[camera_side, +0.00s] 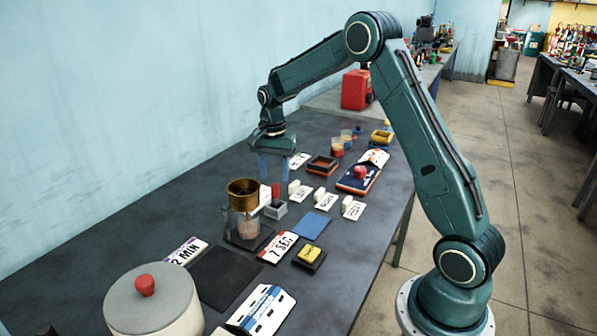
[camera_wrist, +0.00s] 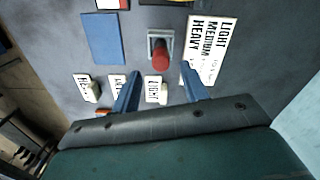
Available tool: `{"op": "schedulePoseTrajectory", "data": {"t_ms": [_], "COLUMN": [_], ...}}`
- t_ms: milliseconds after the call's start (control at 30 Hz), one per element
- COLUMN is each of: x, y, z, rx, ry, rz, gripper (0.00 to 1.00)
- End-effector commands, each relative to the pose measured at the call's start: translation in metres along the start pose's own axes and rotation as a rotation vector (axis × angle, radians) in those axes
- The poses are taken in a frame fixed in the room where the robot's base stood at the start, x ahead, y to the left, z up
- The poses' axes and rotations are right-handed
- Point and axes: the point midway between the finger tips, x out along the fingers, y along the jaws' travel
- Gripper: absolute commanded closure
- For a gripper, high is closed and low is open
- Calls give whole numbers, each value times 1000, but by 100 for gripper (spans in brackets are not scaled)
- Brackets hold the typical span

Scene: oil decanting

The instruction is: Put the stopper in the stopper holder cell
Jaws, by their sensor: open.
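The red stopper (camera_side: 275,190) stands upright in a small grey block, the stopper holder (camera_side: 275,211), at mid table. In the wrist view the stopper (camera_wrist: 160,58) also shows over the grey holder (camera_wrist: 151,41), seen from above. My gripper (camera_side: 276,170) is open and empty. It hangs with blue fingers pointing down, above and apart from the stopper. In the wrist view my fingertips (camera_wrist: 160,80) are spread, with the stopper beyond the gap between them. How deep the stopper sits in its cell cannot be told.
A brass cup (camera_side: 243,190) on a stand over a glass stands left of the holder. White labelled cards (camera_side: 301,192) with small white blocks lie to its right. A blue pad (camera_side: 311,226) lies in front. A lidded pot (camera_side: 152,300) stands at the near left.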

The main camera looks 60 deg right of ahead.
Motion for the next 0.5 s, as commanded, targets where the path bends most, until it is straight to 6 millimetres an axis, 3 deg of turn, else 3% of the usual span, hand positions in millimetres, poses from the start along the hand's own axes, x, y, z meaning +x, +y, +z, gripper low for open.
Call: {"op": "schedulePoseTrajectory", "data": {"t_ms": [200, 500], "x": [-30, -41], "y": [-1, -1], "z": [0, 1], "rx": [-1, -1], "ry": [2, 0], "rz": [-4, -2], "gripper": [56, 56]}}
